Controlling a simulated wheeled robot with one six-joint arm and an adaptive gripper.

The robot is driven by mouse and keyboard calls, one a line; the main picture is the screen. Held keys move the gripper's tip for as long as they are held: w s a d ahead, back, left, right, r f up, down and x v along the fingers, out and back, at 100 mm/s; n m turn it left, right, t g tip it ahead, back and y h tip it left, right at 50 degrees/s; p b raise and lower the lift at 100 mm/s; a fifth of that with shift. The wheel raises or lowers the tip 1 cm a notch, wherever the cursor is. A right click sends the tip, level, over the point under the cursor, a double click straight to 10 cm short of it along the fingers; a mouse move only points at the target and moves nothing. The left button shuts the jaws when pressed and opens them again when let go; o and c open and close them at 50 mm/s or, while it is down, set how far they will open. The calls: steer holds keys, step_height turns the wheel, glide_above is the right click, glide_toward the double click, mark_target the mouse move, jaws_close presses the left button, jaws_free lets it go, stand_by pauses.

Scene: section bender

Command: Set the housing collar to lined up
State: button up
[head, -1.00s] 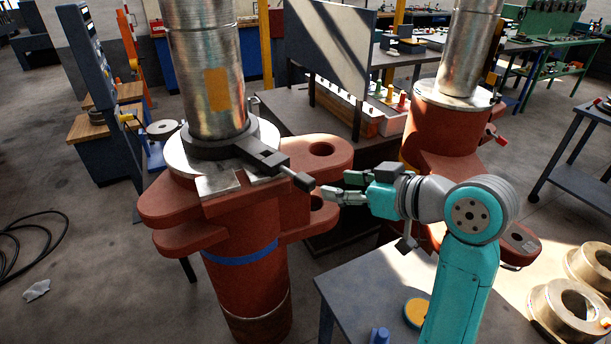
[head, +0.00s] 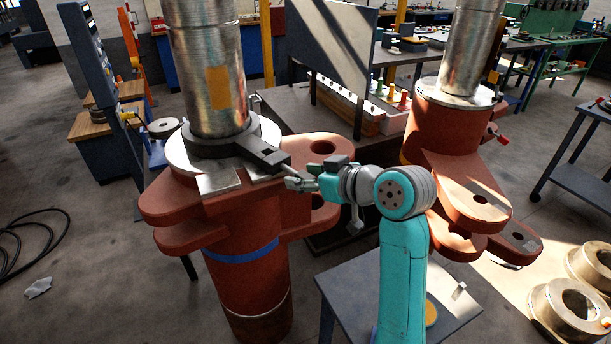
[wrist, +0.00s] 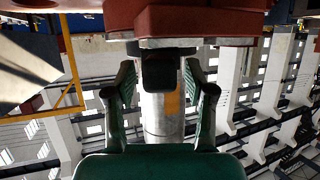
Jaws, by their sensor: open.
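The housing collar (head: 212,148) is a dark ring around the metal column (head: 208,95) on top of the left red housing (head: 240,225). Its dark arm (head: 262,155) sticks out to the right and toward me. My gripper (head: 292,178) is at the outer end of this arm, and its fingers hide the end knob in the head view. In the wrist view my gripper (wrist: 160,80) is open, with one finger on each side of the dark knob (wrist: 160,70). Gaps show beside the knob.
A second red housing (head: 445,140) with a metal column stands to the right. A small grey table (head: 350,285) is below my arm. Metal rings (head: 565,308) lie at the lower right. A dark bench (head: 300,105) stands behind. Open floor lies at the left.

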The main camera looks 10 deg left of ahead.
jaws_close()
steer(key=s+a+m+t+h, duration=0.3)
steer(key=s+a, duration=0.4)
steer(key=a, duration=0.1)
steer(key=shift+s+m, duration=0.25)
steer(key=shift+m, duration=0.15)
steer(key=shift+f, duration=0.1)
jaws_free()
steer(key=shift+d, duration=0.1)
steer(key=v, duration=1.2)
stand_by(0.3)
